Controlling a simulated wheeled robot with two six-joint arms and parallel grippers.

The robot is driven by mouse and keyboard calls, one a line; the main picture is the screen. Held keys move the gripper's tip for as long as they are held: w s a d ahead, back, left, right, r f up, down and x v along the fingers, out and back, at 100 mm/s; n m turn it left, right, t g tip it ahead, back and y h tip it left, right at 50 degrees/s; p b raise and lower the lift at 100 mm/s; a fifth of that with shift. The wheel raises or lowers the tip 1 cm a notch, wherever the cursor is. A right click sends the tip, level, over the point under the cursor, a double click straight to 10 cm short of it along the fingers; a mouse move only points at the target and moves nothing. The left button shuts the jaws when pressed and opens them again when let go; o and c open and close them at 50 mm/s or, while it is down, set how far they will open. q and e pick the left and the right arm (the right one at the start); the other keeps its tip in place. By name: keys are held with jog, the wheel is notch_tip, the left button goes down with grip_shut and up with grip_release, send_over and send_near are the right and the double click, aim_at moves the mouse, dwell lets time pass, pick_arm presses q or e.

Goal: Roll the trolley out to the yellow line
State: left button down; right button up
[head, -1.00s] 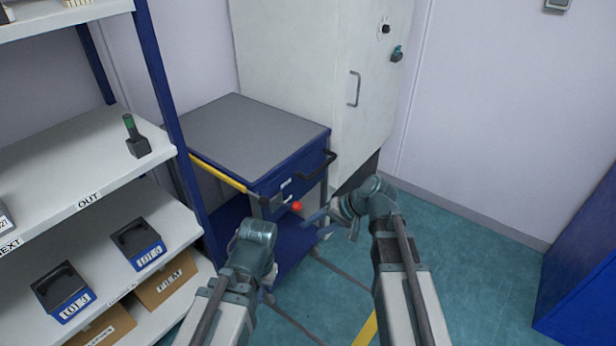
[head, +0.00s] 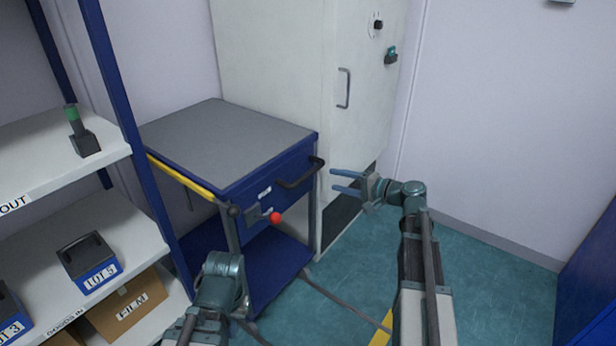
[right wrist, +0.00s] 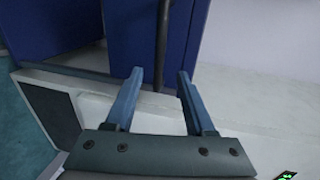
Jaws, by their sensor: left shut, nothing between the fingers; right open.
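The trolley (head: 225,150) has a grey top, blue sides and a blue lower shelf, and stands against the white cabinet. Its black handle (head: 300,175) sticks out from its near blue face. My right gripper (head: 334,181) is open and empty, just right of the handle, fingers pointing left at it. In the right wrist view a dark bar (right wrist: 163,40), apparently the handle, lies beyond the gap between the fingertips. My left gripper (head: 221,275) is shut and low in front of the trolley; its fingers are mostly hidden. The yellow line (head: 382,328) shows on the floor, partly behind my right arm.
A red knob (head: 275,217) and a yellow bar (head: 182,178) are on the trolley. The white cabinet (head: 275,60) stands behind it. A shelf rack (head: 125,245) with boxes is close on the left. The teal floor (head: 480,270) on the right is clear.

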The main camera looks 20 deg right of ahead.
aim_at(311, 175)
jog(key=b+x, duration=0.2)
jog(key=x, duration=0.9)
jog(key=shift+w+a, duration=0.1)
jog(key=shift+w, duration=0.1)
grip_shut()
dwell(1.0)
